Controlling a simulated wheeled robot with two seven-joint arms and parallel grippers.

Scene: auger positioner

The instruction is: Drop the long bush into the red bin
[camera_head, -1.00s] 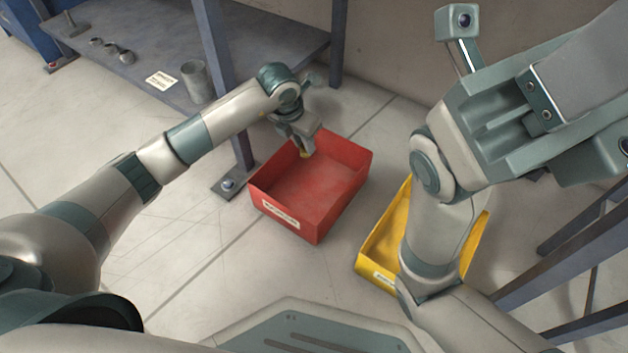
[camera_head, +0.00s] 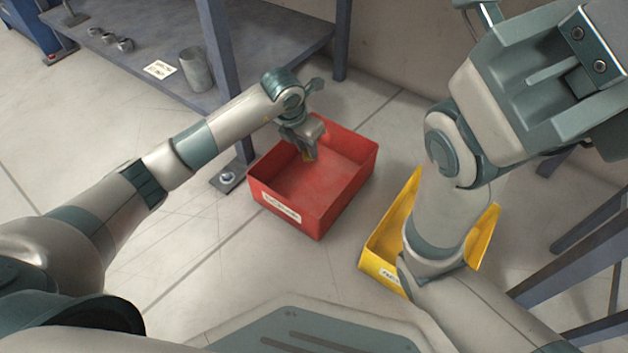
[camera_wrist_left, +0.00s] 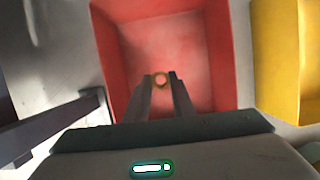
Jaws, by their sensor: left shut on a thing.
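The red bin (camera_head: 290,208) stands on the floor in the middle of the head view; its floor looks bare. My left gripper (camera_head: 309,154) hangs over the far part of this bin, pointing down. In the head view only a small brass-coloured bit shows at the fingertips. My right gripper (camera_head: 590,65) is close to the camera at the upper right, partly cut off.
A yellow bin (camera_head: 383,268) stands right of the red one, partly behind my right arm. A grey shelf (camera_head: 140,70) at upper left holds a grey cup (camera_head: 196,70), small metal rings and a label. A shelf post stands close left of the red bin.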

